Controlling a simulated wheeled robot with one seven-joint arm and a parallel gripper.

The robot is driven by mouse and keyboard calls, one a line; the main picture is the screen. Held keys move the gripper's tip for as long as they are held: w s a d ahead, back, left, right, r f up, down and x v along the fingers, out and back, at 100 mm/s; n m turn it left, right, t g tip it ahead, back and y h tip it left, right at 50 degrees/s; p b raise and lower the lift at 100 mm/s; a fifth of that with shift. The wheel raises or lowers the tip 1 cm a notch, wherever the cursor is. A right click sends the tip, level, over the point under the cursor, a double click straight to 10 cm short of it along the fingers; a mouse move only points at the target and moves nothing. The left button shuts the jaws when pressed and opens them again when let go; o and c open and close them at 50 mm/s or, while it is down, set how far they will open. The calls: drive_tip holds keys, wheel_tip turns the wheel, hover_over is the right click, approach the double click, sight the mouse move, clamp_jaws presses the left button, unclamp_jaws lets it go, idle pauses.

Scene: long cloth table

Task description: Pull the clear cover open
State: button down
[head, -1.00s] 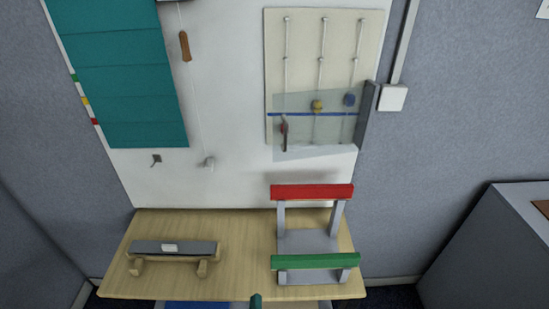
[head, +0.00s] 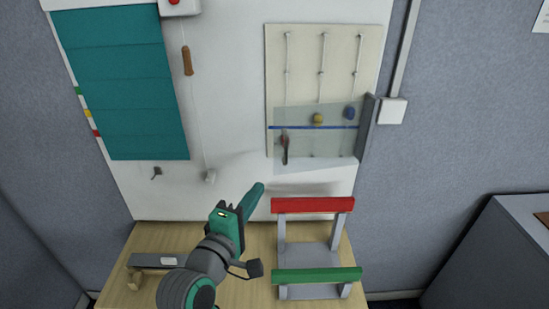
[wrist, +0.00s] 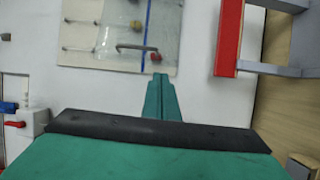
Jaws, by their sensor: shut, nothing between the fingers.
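The clear cover (head: 335,144) is a see-through sheet over the lower part of a cream panel (head: 305,60). It meets a dark upright piece (head: 367,128) at its right edge. A dark handle (head: 285,152) is at its lower left; the wrist view also shows the handle (wrist: 136,47). A yellow knob (head: 318,118) and a blue knob (head: 349,113) show behind or beside the sheet. My gripper (head: 259,188) is below and left of the cover in the head view, apart from the handle. Its fingers are together and empty, pointing toward the panel in the wrist view (wrist: 160,78).
A frame with a red bar (head: 312,205) and a green bar (head: 316,275) stands on the table to the right of my arm. A grey-topped block (head: 152,261) is at the left. A cord with a wooden handle (head: 187,61) hangs on the white board.

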wheel_tip(320, 180, up, 4)
drive_tip(key=h, duration=0.1)
approach(282, 148)
drive_tip(key=x, duration=0.5)
drive_tip(key=shift+w, duration=0.15)
drive_tip(key=shift+d, duration=0.1)
